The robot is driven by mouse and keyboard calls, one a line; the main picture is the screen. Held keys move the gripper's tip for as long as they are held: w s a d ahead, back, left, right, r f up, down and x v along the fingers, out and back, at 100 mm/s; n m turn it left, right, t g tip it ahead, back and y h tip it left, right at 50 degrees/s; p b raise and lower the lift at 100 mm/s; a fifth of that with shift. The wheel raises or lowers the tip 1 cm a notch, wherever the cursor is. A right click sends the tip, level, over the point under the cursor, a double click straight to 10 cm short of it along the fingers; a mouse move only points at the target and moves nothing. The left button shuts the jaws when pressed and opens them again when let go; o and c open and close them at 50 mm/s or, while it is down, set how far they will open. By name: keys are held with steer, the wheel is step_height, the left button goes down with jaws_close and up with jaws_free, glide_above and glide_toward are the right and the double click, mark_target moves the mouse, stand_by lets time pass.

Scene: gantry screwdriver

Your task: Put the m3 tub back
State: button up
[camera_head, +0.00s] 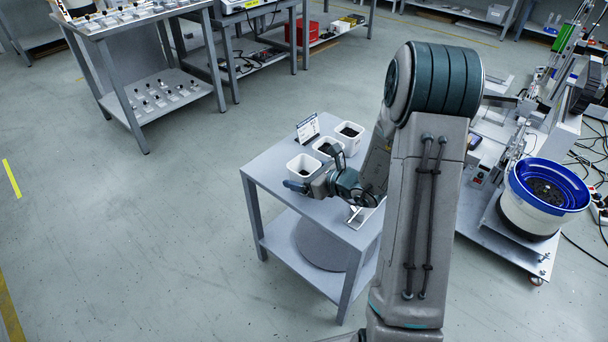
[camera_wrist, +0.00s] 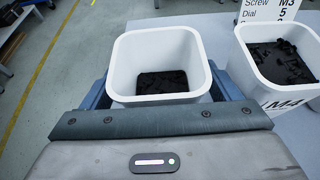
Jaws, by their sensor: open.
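A white tub (camera_head: 303,163) stands at the left end of a row on the small grey table (camera_head: 268,172). In the wrist view this tub (camera_wrist: 160,98) holds a shallow layer of black screws and stands upright; its own label is hidden. My gripper (camera_head: 308,181) is open at this tub, with blue fingers (camera_wrist: 160,90) on either side of it; I cannot tell whether they touch it. A second white tub, marked M4 (camera_wrist: 279,62), stands to its right, fuller of black screws.
A third white tub (camera_head: 348,135) stands at the table's back right. A white holder (camera_head: 362,214) sits near the front edge, partly behind my arm. A blue-rimmed bowl feeder (camera_head: 548,190) stands on a machine to the right. The floor left of the table is clear.

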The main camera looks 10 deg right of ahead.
steer(key=shift+r, duration=0.25)
steer(key=p+v, duration=0.3)
steer(key=v, duration=0.8)
steer(key=shift+s+d+p, duration=0.2)
steer(key=shift+s+p, duration=0.05)
steer(key=shift+p, duration=0.05)
steer(key=s+a+r+n+g, duration=0.5)
steer(key=s+a+n+g, duration=0.6)
steer(key=n, duration=0.5)
steer(key=s+d+r+n+t+h, duration=0.1)
steer(key=s+d+r+n+h, duration=0.3)
steer(key=n, duration=0.9)
steer(key=shift+s+r+h, duration=0.35)
steer(key=shift+s+h, duration=1.5)
steer(key=shift+h, duration=0.15)
